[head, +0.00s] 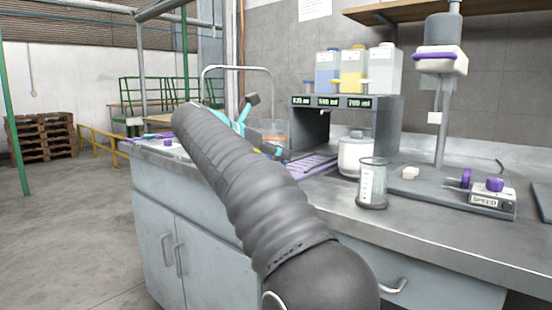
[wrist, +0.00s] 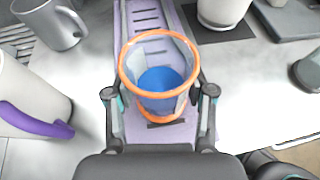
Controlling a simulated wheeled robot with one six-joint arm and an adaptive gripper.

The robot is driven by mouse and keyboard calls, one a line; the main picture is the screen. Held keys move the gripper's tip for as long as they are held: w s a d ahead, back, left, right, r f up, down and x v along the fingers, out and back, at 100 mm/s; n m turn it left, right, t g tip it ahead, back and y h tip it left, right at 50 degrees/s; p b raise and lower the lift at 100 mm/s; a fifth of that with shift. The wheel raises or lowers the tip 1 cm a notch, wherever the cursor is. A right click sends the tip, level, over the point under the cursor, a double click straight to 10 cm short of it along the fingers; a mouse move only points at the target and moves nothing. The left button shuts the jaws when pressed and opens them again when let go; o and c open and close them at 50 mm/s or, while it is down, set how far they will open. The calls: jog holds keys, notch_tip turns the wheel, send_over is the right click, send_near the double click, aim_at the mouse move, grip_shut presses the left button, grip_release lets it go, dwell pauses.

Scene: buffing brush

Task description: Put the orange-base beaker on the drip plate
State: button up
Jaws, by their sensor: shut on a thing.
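The orange-base beaker (wrist: 160,82) is clear, with an orange rim, an orange base and blue in its bottom. My gripper (wrist: 159,97) is shut on it, one finger on each side. The beaker looks upright, over the near part of the purple slotted drip plate (wrist: 150,20); I cannot tell whether its base touches. In the head view the drip plate (head: 312,163) reaches out from under the dispenser. The beaker (head: 274,138) shows there only partly, behind my arm and gripper (head: 268,146).
The dispenser (head: 385,115) carries blue, yellow and clear bottles. A white jar (head: 355,155) and a dark-based beaker (head: 372,185) stand right of the plate. In the wrist view, a grey mug (wrist: 52,22) and a purple-handled white vessel (wrist: 28,98) are at left.

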jog(key=shift+f, duration=0.2)
jog(key=o, duration=1.2)
jog(key=shift+r, duration=0.15)
jog(key=shift+s+a+r, duration=0.2)
jog(key=shift+s+r, duration=0.05)
jog(key=p+v, duration=0.3)
jog(key=v, duration=0.8)
jog(key=shift+s+a, duration=0.15)
